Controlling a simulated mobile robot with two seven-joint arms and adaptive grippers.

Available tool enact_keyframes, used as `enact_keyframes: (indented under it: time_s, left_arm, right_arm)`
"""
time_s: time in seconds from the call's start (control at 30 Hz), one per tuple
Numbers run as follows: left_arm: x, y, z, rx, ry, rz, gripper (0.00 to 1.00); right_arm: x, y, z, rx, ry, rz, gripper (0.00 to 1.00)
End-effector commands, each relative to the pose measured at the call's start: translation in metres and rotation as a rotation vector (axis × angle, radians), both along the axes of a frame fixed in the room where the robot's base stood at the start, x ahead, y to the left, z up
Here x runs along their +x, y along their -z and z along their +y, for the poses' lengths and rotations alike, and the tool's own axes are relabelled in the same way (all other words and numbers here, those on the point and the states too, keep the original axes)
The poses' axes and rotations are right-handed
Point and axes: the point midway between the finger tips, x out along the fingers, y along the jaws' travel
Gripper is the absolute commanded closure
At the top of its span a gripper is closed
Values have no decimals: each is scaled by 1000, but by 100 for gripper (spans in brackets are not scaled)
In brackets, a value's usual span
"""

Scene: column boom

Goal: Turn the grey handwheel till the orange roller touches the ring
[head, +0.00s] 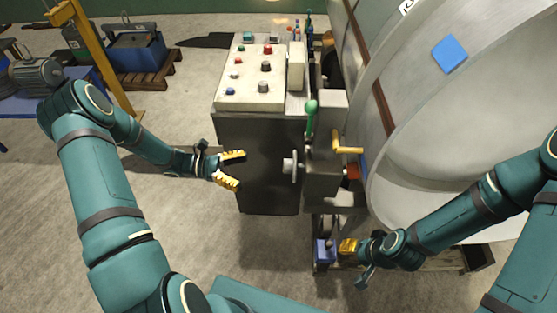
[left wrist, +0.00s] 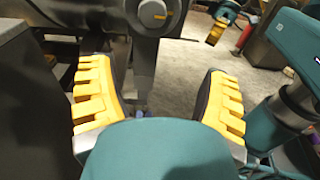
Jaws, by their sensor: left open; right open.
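The grey handwheel (head: 293,168) stands nearly edge-on on the left of the grey column housing. My left gripper (head: 241,170) is open and empty, left of the wheel and apart from it in the head view. Its two yellow-padded fingers are spread in the left wrist view (left wrist: 158,95), with a round grey part (left wrist: 153,12) beyond them; I cannot tell if that is the wheel. An orange-red part (head: 352,171), apparently the roller, sits right of the housing, near the large grey ring (head: 400,185); contact is unclear. My right gripper (head: 349,247) is open, low by the column's foot.
A control cabinet with a button panel (head: 235,85) stands behind the wheel. A green-knobbed lever (head: 311,106) and a yellow handle (head: 347,150) stick out near the housing. A blue square (head: 449,54) marks the ring.

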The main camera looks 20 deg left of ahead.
Motion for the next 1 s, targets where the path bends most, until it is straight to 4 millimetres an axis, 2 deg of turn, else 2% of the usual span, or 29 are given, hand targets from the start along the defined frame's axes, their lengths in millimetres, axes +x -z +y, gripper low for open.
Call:
enact_keyframes:
  time_s: [0.1, 0.27, 0.8, 1.0]
  left_arm:
    - [5, -15, 14, -60, -41, -8, 23]
    - [9, -17, 7, -77, -46, -12, 23]
    - [35, -17, -88, -72, -42, -11, 23]
    - [42, -17, -110, -72, -43, -11, 23]
  right_arm:
    - [0, -5, 0, 0, 1, -1, 53]
    - [0, -5, 0, -1, 2, 0, 53]
    - [1, -6, 0, -1, 3, -1, 53]
    - [1, -6, 0, -1, 2, -1, 53]
